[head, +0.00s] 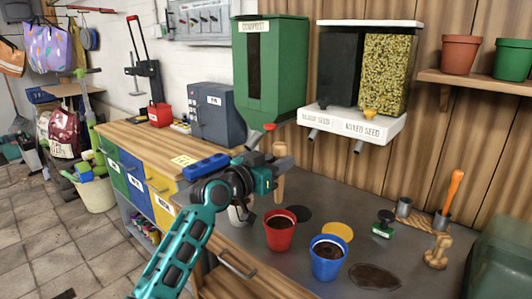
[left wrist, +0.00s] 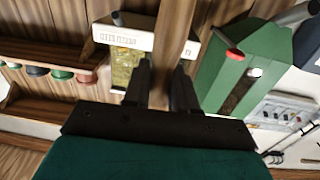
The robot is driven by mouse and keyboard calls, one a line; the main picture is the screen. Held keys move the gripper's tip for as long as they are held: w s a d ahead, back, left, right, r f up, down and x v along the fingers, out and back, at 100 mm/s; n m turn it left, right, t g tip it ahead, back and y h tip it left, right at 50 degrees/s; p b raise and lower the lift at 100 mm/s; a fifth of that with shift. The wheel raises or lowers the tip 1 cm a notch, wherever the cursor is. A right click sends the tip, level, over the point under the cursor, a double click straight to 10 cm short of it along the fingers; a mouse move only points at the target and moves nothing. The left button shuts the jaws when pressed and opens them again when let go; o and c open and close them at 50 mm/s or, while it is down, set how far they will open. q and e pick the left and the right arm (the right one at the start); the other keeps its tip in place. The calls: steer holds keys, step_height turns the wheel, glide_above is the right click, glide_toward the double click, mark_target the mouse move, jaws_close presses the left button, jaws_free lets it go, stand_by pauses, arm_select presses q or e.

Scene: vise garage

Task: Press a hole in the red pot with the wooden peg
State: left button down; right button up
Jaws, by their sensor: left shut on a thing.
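The red pot (head: 280,238) stands upright on the grey worktop, filled with dark soil. I cannot make out a hole in the soil. My left gripper (head: 276,171) is shut on the wooden peg (head: 280,187), above and behind the red pot. The peg hangs roughly upright, clear of the pot. In the left wrist view the peg (left wrist: 174,42) shows between the two dark fingers (left wrist: 160,85). My right gripper is out of view.
A blue pot (head: 327,268) with soil stands right of the red pot. A yellow disc (head: 338,231) and a dark disc (head: 299,213) lie behind. The green compost dispenser (head: 285,85) and seed dispenser (head: 350,123) hang above. A wooden tool (head: 438,252) stands at right.

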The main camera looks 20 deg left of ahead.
mark_target(278, 191)
arm_select(q)
steer(key=shift+w+d+f, duration=0.1)
steer(key=shift+d+f, duration=0.05)
steer(key=shift+d, duration=0.1)
steer(key=shift+d+f, duration=0.1)
steer(key=shift+f, duration=0.05)
steer(key=shift+f+b, duration=0.95)
steer(key=shift+b, duration=0.05)
steer(key=shift+f+b, duration=1.55)
steer(key=shift+f, duration=0.3)
steer(key=shift+f+b, duration=0.5)
steer(key=shift+f, duration=0.15)
steer(key=shift+r, duration=0.15)
step_height(278, 191, up, 7)
steer(key=p, duration=0.6)
